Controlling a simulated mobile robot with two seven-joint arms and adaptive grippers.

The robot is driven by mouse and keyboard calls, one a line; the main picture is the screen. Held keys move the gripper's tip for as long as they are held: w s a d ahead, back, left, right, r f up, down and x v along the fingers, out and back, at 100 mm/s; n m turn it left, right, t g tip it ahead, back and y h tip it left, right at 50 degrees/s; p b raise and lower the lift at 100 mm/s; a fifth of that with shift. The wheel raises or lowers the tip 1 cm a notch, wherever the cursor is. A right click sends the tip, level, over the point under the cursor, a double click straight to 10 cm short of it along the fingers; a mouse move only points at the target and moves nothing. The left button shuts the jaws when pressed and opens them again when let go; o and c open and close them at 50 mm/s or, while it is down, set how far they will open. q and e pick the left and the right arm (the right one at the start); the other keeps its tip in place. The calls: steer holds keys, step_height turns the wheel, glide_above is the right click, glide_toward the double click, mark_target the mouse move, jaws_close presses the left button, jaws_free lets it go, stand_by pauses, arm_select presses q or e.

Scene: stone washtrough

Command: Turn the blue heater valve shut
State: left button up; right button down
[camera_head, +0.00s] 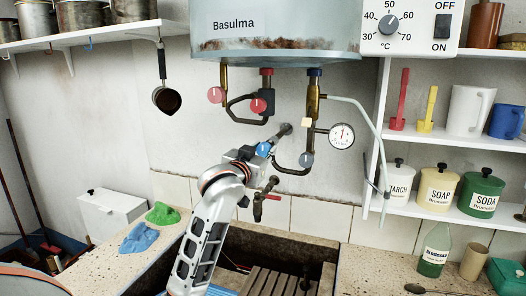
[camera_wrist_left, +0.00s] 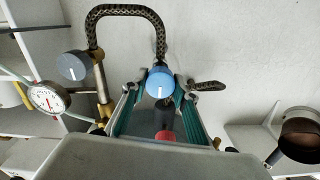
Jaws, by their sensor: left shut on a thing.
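The blue heater valve (camera_head: 263,149) is a round knob with a white mark, on the pipework below the heater (camera_head: 290,27). My left gripper (camera_head: 258,152) is at this knob, its arm rising from below. In the left wrist view the blue valve (camera_wrist_left: 160,81) sits between the two fingertips of my left gripper (camera_wrist_left: 160,88), which is shut on it. Its white mark looks about upright there. The fingers partly hide the valve in the head view. My right gripper is not in view.
Close by are two red knobs (camera_head: 215,95) (camera_head: 258,105), a grey knob (camera_head: 306,159), a pressure gauge (camera_head: 342,135) and a tap with a red handle (camera_head: 270,197). A stone trough (camera_head: 290,243) lies below. Shelves with jars (camera_head: 438,188) stand at right.

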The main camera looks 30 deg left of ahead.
arm_select(q)
steer(key=m, duration=0.4)
steer(key=shift+m, duration=0.4)
steer(key=m, duration=0.4)
steer(key=shift+m, duration=0.3)
steer(key=m, duration=0.4)
steer(key=shift+m, duration=2.1)
steer(key=o, duration=1.1)
